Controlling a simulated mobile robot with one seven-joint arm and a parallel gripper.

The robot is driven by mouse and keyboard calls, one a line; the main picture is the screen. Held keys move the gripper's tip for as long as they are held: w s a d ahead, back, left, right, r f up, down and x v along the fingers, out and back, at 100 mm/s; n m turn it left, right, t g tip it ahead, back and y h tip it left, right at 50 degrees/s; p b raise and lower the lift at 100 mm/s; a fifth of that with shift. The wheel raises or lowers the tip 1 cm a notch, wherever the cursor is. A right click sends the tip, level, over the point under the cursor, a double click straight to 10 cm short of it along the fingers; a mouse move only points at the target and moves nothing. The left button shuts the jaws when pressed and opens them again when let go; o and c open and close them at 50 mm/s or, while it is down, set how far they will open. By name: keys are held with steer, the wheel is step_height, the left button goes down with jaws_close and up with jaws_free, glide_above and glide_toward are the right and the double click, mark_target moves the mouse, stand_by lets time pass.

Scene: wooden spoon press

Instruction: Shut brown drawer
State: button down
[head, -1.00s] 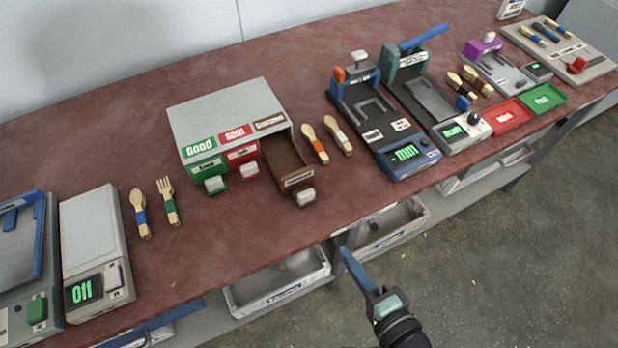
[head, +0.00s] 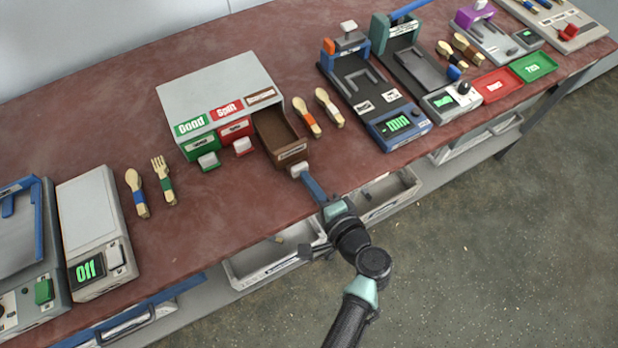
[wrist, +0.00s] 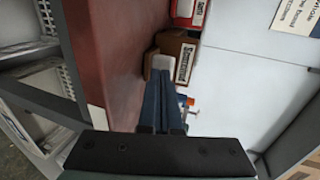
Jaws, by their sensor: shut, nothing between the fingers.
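The brown drawer (head: 281,138) is the rightmost of three drawers in the grey cabinet (head: 218,88). It sticks partly out toward the table's front edge and looks empty. Its white handle block (head: 298,170) is at its front. My gripper (head: 306,178) is shut and empty, with its blue fingertips at the handle, seemingly touching it. In the wrist view the drawer front (wrist: 184,62) with its label shows just beyond the shut fingers (wrist: 162,95), and the pale handle (wrist: 163,62) is at their tips.
The green drawer (head: 200,145) and red drawer (head: 236,130) to the left look shut. Wooden spoons (head: 318,112) lie right of the drawer, with a blue press (head: 375,100) beyond. A spoon and fork (head: 150,188) lie left. Bins stand under the table (head: 225,205).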

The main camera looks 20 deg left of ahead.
mark_target(282, 137)
steer(key=shift+w+a, duration=0.15)
steer(key=shift+a, duration=0.05)
steer(key=w+a+b, duration=0.1)
steer(key=w+a, duration=0.1)
steer(key=a, duration=0.1)
steer(key=w+a+b, duration=0.2)
steer(key=w+a, duration=0.1)
steer(key=w+a+b, duration=0.1)
steer(key=w+a, duration=0.1)
steer(key=a, duration=0.1)
steer(key=shift+w+a+f+b, duration=0.1)
steer(key=shift+w+a+b, duration=0.15)
steer(key=shift+a+b, duration=0.1)
steer(key=shift+r, duration=0.3)
